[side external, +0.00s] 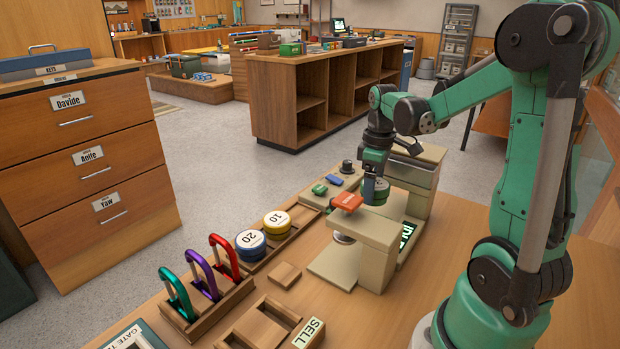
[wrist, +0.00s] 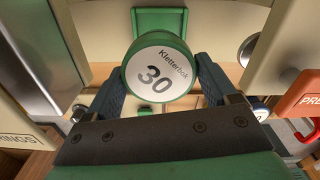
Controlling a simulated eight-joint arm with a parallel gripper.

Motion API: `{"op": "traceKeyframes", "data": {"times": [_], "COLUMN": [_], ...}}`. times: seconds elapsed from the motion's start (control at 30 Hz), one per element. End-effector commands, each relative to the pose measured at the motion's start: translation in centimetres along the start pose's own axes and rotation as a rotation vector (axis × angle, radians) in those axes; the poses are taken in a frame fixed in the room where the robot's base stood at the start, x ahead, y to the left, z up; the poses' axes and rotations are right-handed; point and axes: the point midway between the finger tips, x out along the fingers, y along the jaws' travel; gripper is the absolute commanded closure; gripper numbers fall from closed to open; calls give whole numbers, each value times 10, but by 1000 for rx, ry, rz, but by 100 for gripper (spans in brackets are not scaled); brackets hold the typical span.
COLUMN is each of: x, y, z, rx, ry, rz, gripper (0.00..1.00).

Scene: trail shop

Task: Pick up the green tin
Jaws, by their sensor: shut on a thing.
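In the side external view the green tin (side external: 377,191) shows under my gripper (side external: 375,178), between the beige blocks of the counter device. The tin's underside is hidden, so I cannot tell whether it touches anything below.
The beige device (side external: 366,238) with an orange lever (side external: 346,202) stands close by. To its left are a rack with a yellow tin (side external: 277,222) and a blue tin (side external: 250,246), and several carabiners (side external: 198,275). Bare wood lies at the front right.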

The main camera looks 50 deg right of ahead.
Motion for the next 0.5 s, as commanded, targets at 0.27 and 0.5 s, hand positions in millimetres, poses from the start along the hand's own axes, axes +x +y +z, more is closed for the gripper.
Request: {"op": "traceKeyframes", "data": {"times": [0.27,0.5], "x": [-73,-116], "y": [0,0], "z": [0,0], "rx": [0,0], "ry": [0,0], "rz": [-1,-1], "gripper": [72,72]}}
